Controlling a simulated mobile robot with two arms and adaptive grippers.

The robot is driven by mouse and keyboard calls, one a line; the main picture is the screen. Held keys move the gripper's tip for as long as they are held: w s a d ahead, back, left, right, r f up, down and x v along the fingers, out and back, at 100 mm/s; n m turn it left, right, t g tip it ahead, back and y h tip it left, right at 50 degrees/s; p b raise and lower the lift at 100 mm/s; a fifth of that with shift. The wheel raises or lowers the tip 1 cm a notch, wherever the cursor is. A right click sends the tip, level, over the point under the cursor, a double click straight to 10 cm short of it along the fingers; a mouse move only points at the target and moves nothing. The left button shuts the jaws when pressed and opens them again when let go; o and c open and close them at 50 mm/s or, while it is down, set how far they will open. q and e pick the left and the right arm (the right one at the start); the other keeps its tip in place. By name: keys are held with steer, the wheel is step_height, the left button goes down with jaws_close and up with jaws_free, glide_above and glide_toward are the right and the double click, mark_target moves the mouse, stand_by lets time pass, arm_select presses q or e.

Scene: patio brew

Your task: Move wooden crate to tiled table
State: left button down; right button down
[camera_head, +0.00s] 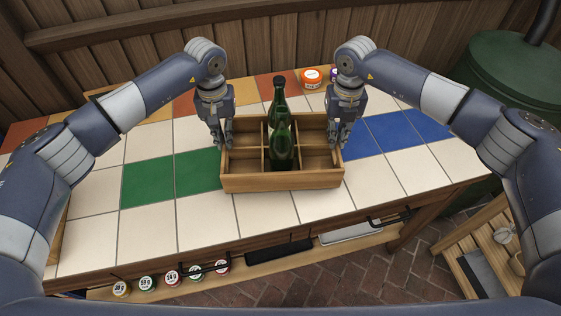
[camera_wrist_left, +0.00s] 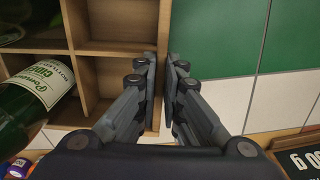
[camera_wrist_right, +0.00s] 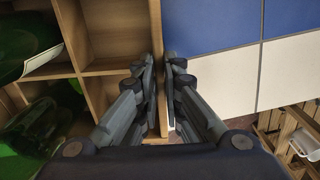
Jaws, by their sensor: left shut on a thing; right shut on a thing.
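The wooden crate (camera_head: 285,181) is at the middle of the tiled table (camera_head: 265,213), on or just above the tiles; I cannot tell which. It has several compartments, and two green bottles (camera_head: 283,150) stand in its middle ones. My left gripper (camera_head: 220,143) is shut on the crate's left end wall, which runs between the fingers in the left wrist view (camera_wrist_left: 163,90). My right gripper (camera_head: 340,142) is shut on the right end wall, also between the fingers in the right wrist view (camera_wrist_right: 161,90). A bottle's cider label (camera_wrist_left: 42,84) shows in the left wrist view.
Several round-lidded jars (camera_head: 171,277) sit on a lower shelf in front. A green barrel (camera_head: 515,75) stands at the right. White, green and blue tiles beside the crate are clear.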

arm_select(q)
steer(key=shift+f+b, duration=0.3)
arm_select(e)
steer(key=shift+f, duration=0.3)
arm_select(q)
steer(key=c, duration=1.7)
jaws_free()
steer(key=shift+s, duration=0.1)
arm_select(e)
steer(key=c, duration=1.7)
jaws_free()
steer(key=shift+s, duration=0.1)
arm_select(q)
steer(key=shift+r, duration=0.1)
arm_select(e)
steer(key=shift+r, duration=0.1)
arm_select(q)
step_height(320, 180, up, 12)
steer(key=shift+f, duration=0.1)
arm_select(e)
step_height(320, 180, up, 12)
